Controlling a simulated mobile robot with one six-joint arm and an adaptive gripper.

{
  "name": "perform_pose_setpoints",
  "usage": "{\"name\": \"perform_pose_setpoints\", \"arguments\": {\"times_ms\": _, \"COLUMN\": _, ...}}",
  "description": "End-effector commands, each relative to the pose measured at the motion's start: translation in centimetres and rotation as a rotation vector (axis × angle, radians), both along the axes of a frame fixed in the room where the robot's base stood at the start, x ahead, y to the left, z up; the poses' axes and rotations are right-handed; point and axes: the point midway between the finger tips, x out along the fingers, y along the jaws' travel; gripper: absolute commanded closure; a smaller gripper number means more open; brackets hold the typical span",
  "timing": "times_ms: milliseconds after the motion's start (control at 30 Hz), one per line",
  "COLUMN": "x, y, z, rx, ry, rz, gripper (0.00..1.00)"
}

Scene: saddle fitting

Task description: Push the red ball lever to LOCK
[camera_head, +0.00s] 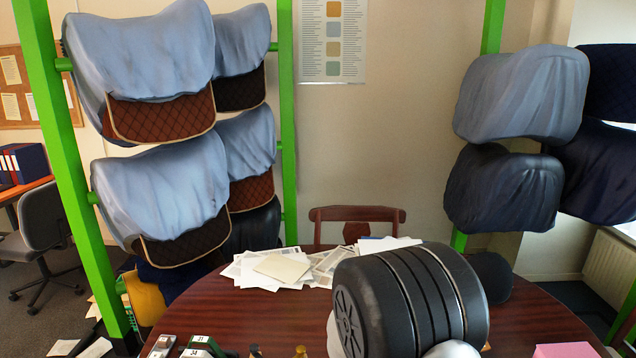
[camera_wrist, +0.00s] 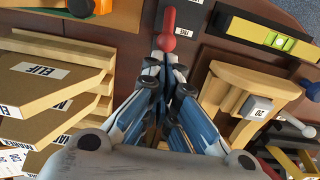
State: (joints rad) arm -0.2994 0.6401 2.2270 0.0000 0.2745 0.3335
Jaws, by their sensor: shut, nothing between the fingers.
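The red ball lever (camera_wrist: 168,20) is at the top middle of the wrist view, with a rounded red end close to my fingertips. It stands by a dark plate carrying a small label (camera_wrist: 186,31) that seems to read FREE. No LOCK marking can be made out. My gripper (camera_wrist: 163,66) is shut and empty, its fingertips just below the lever in the picture. I cannot tell whether they touch it. In the head view my dark arm hides part of the table, and neither lever nor fingertips can be made out.
In the wrist view, labelled cardboard pieces (camera_wrist: 42,97) lie left, a wooden piece (camera_wrist: 238,95) right, and a yellow level (camera_wrist: 264,37) upper right. In the head view, papers (camera_head: 280,268) lie at the back of the round table (camera_head: 225,303); covered saddles (camera_head: 160,190) hang on green racks.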

Motion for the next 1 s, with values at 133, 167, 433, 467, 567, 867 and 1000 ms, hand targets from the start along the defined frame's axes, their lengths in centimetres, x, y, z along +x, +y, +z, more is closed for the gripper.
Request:
{"name": "perform_pose_setpoints", "arguments": {"times_ms": 133, "x": -0.3, "y": 0.0, "z": 0.0, "rx": 0.000, "ry": 0.000, "rz": 0.000, "gripper": 1.00}}
{"name": "perform_pose_setpoints", "arguments": {"times_ms": 167, "x": -0.4, "y": 0.0, "z": 0.0, "rx": 0.000, "ry": 0.001, "rz": 0.000, "gripper": 1.00}}
{"name": "perform_pose_setpoints", "arguments": {"times_ms": 433, "x": -1.2, "y": 0.1, "z": 0.0, "rx": 0.000, "ry": 0.000, "rz": 0.000, "gripper": 1.00}}
{"name": "perform_pose_setpoints", "arguments": {"times_ms": 467, "x": -1.3, "y": 0.1, "z": 0.0, "rx": 0.000, "ry": 0.000, "rz": 0.000, "gripper": 1.00}}
{"name": "perform_pose_setpoints", "arguments": {"times_ms": 567, "x": -1.6, "y": 0.1, "z": 0.0, "rx": 0.000, "ry": 0.000, "rz": 0.000, "gripper": 1.00}}
{"name": "perform_pose_setpoints", "arguments": {"times_ms": 867, "x": -2.5, "y": 0.1, "z": 0.0, "rx": 0.000, "ry": 0.000, "rz": 0.001, "gripper": 1.00}}
{"name": "perform_pose_setpoints", "arguments": {"times_ms": 1000, "x": -2.9, "y": 0.1, "z": 0.0, "rx": 0.000, "ry": 0.000, "rz": 0.001, "gripper": 1.00}}
